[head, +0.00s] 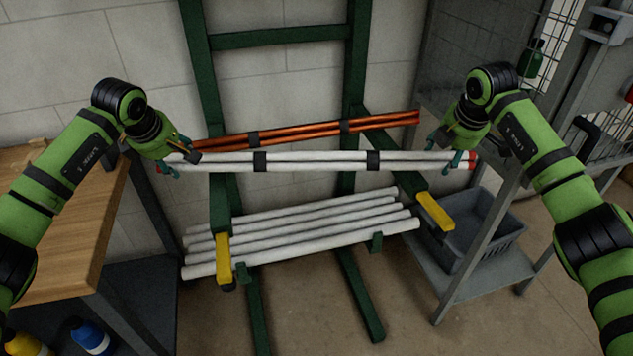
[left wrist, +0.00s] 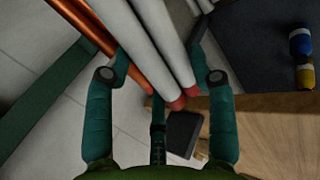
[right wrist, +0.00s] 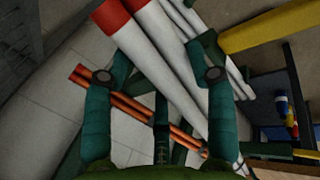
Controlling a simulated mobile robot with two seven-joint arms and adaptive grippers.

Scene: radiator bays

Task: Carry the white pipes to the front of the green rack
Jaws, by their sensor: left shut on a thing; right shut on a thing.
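The white pipes (head: 315,161) are a bundle with black straps and red ends, held roughly level in front of the green rack (head: 283,35). My left gripper (head: 175,161) is shut on the bundle's left end; the left wrist view shows the white pipes (left wrist: 150,35) between its fingers (left wrist: 161,76). My right gripper (head: 463,160) is shut on the right end; the right wrist view shows the pipes (right wrist: 165,65) with red ends between its fingers (right wrist: 158,76). The bundle hangs above the rack's lower arms, apart from the pipes lying there.
A copper-coloured bundle (head: 300,132) is behind the white one. A wooden bench (head: 75,220) stands at left, a grey crate (head: 480,238) on a shelf at right.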

